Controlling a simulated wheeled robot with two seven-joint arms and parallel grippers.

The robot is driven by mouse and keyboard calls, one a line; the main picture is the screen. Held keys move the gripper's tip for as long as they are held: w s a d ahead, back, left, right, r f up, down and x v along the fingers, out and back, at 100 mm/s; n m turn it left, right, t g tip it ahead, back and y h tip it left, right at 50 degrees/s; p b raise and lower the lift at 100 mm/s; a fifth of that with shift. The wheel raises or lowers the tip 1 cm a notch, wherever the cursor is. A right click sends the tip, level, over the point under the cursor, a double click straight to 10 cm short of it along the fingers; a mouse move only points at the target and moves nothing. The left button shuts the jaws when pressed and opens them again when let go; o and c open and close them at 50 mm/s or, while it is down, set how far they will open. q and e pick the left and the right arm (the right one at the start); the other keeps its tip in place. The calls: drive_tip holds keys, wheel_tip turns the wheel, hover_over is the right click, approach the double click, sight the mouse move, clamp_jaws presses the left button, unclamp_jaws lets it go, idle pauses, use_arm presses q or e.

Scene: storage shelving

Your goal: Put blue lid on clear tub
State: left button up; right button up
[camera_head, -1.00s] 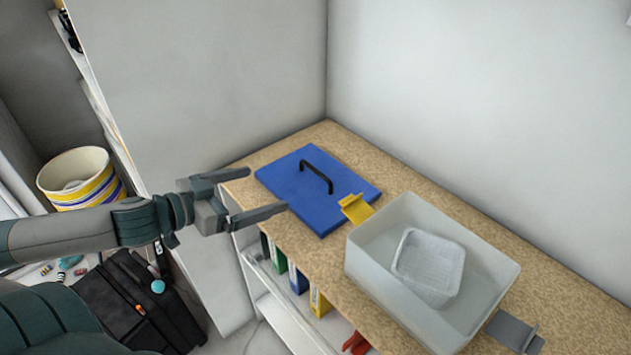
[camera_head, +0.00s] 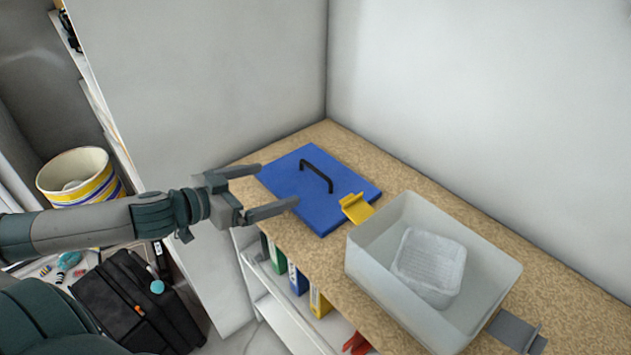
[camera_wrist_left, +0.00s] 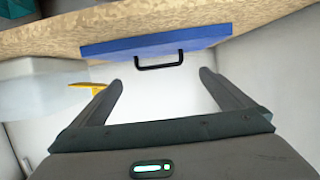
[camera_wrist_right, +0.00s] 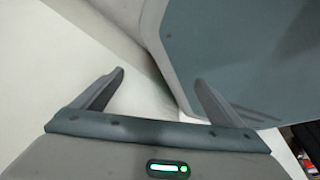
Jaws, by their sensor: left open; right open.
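The blue lid (camera_head: 300,200) lies flat on the shelf top, with a black arched handle (camera_head: 318,172) on it. The lid and handle also show in the left wrist view (camera_wrist_left: 155,42), ahead of the fingers. The clear tub (camera_head: 385,280) stands open on the shelf top to the right of the lid, with a smaller clear container (camera_head: 430,262) inside. My left gripper (camera_head: 278,188) is open and empty, its fingers at the lid's left side and apart from the handle. My right gripper (camera_wrist_right: 160,85) is open and empty in its own wrist view; it is out of the head view.
A yellow clip (camera_head: 356,208) sits between lid and tub; a grey one (camera_head: 515,331) is at the tub's right end. Several binders (camera_head: 298,278) stand on the shelf below. White walls border the shelf top. A striped bucket (camera_head: 80,180) and black case (camera_head: 135,305) are at left.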

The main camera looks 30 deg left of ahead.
sight(299, 189)
use_arm(q)
drive_tip(key=shift+w+d+f, duration=0.1)
drive_tip(key=shift+w+d, duration=0.15)
drive_tip(key=shift+w, duration=0.35)
drive_tip(key=shift+w+d+f, duration=0.1)
drive_tip(key=shift+w, duration=0.25)
drive_tip(key=shift+p+x, duration=0.35)
drive_tip(key=shift+x, duration=0.4)
drive_tip(key=shift+p+x, duration=0.3)
drive_tip(key=shift+x, duration=0.6)
drive_tip(key=p+x, duration=0.1)
drive_tip(key=x, duration=0.2)
drive_tip(key=shift+w+d+f, duration=0.1)
drive_tip(key=shift+w+d, duration=0.05)
drive_tip(key=shift+w+d+f, duration=0.1)
use_arm(e)
drive_tip(key=s+d+g, duration=0.2)
drive_tip(key=s+d, duration=0.2)
drive_tip(key=s, duration=0.5)
drive_tip(key=shift+s+f+h, duration=0.15)
drive_tip(key=shift+h, duration=0.25)
drive_tip(key=shift+w, duration=0.2)
